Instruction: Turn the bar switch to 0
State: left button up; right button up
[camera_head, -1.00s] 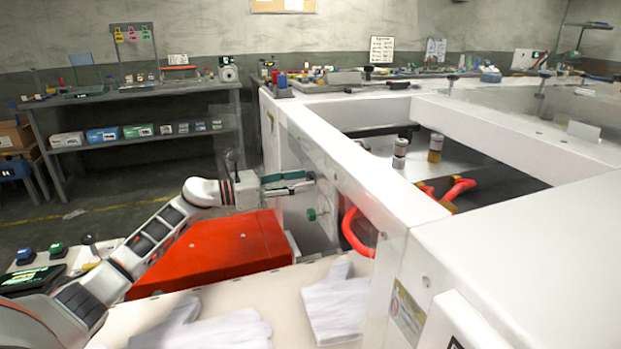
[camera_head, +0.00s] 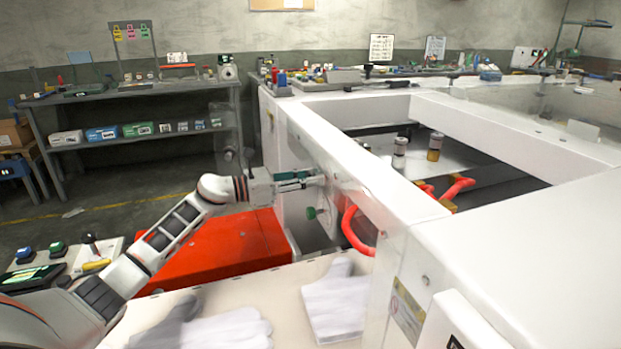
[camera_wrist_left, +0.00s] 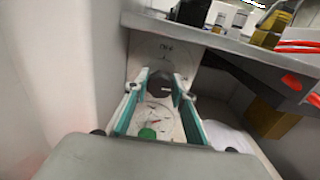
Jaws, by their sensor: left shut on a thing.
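My left gripper (camera_head: 312,178) reaches from the left to the side panel of the white machine (camera_head: 375,185), with its teal-lined fingers against or very near the panel. In the left wrist view the bar switch (camera_wrist_left: 160,84) is a grey shape on the pale panel, between the fingertips of my left gripper (camera_wrist_left: 162,92). The gripper is shut on it. The fingers partly hide the bar, and its angle and the small marking above it are too blurred to read. My right gripper is not in view.
A green knob (camera_head: 311,213) sits on the panel below the gripper; it also shows in the wrist view (camera_wrist_left: 147,133). A red box (camera_head: 220,248) lies under my arm. White gloves (camera_head: 335,300) lie on the front table. Red hoses (camera_head: 354,232) run nearby.

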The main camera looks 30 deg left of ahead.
pick_arm(q)
jog(key=shift+n, duration=0.3)
jog(key=shift+r+n+p, duration=0.1)
jog(key=shift+n+p, duration=0.2)
jog(key=shift+n, duration=0.6)
jog(key=shift+n+p, duration=0.3)
jog(key=shift+n, duration=1.6)
jog(key=shift+n+p, duration=0.3)
jog(key=shift+p, duration=0.05)
jog(key=o, duration=1.1)
